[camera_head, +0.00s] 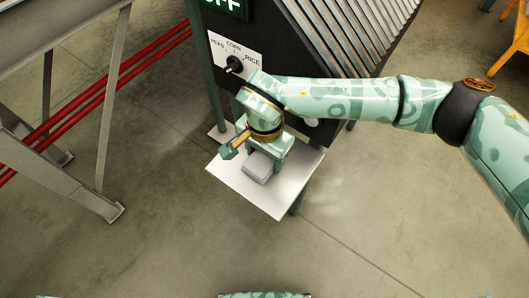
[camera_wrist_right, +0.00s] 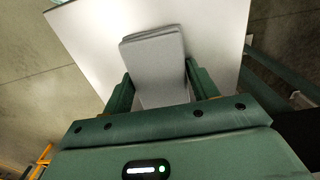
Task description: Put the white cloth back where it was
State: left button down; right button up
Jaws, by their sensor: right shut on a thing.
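The white cloth (camera_head: 258,168) is a folded, pale grey-white pad at a small white shelf (camera_head: 225,172) below the dark machine. In the right wrist view the cloth (camera_wrist_right: 158,65) lies between the two green fingers. My right gripper (camera_head: 264,158) points down over the shelf and is shut on the cloth. It also shows in the right wrist view (camera_wrist_right: 160,92), with the shelf (camera_wrist_right: 95,35) behind the cloth. I cannot tell whether the cloth touches the shelf. My left gripper is not in view.
The dark machine (camera_head: 285,60) has a black knob (camera_head: 234,64) on a label reading PEAS, CORN, RICE, and a green OFF sign (camera_head: 222,5) above. Grey metal legs (camera_head: 110,100) and red rails (camera_head: 90,105) stand at left. The floor in front is clear.

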aim_at(264, 156)
jog(key=shift+r, duration=0.15)
jog(key=o, duration=0.9)
jog(key=shift+o, duration=0.2)
notch_tip(264, 156, up, 6)
jog(key=p, duration=0.2)
jog(key=shift+p, duration=0.4)
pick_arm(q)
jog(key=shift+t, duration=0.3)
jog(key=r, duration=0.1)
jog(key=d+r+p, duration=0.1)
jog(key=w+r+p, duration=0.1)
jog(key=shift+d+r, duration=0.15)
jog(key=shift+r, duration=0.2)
pick_arm(e)
notch_tip(264, 156, up, 6)
